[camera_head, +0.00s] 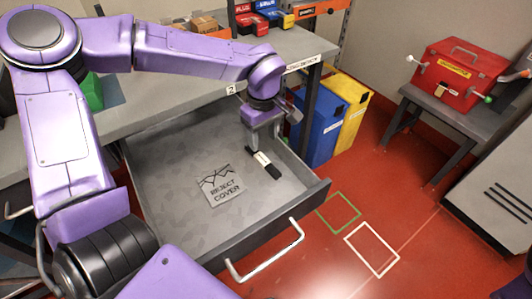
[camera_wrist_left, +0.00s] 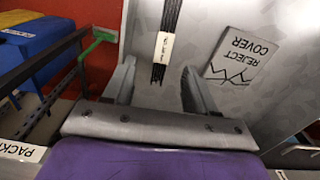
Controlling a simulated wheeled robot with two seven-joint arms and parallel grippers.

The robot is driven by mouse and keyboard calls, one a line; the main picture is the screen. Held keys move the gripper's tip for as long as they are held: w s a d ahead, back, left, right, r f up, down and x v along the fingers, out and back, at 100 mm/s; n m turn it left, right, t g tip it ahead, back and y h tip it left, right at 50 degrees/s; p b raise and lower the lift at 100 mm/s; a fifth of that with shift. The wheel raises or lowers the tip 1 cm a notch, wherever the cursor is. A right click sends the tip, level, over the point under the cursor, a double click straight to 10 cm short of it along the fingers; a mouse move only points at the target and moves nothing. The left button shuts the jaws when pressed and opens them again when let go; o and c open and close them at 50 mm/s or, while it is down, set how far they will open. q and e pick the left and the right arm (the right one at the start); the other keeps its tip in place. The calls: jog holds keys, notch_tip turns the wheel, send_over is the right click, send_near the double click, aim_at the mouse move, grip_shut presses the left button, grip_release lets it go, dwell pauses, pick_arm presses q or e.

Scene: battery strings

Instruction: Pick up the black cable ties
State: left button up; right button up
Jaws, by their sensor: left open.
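The black cable ties (camera_head: 265,165), a thin bundle with a white label band, lie on the grey floor of the open drawer (camera_head: 170,160), near its right side. My left gripper (camera_head: 262,141) points down over the drawer at the far end of the bundle. In the left wrist view the cable ties (camera_wrist_left: 168,40) run from the top edge down to between the two open fingers (camera_wrist_left: 160,78). The fingers stand apart on either side, with nothing held. My right gripper is not in view.
A "REJECT COVER" plate (camera_head: 221,186) lies left of the bundle. The drawer's front wall has a white handle (camera_head: 265,252). Blue (camera_head: 322,125) and yellow (camera_head: 350,110) bins stand beyond the drawer's right side. A red box (camera_head: 460,75) sits on a stand at right.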

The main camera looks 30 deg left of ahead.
aim_at(262, 158)
pick_arm(q)
jog(key=f, duration=0.7)
jog(key=shift+s+f+b, duration=0.15)
jog(key=shift+s+b, duration=0.1)
jog(key=shift+b, duration=0.05)
grip_shut()
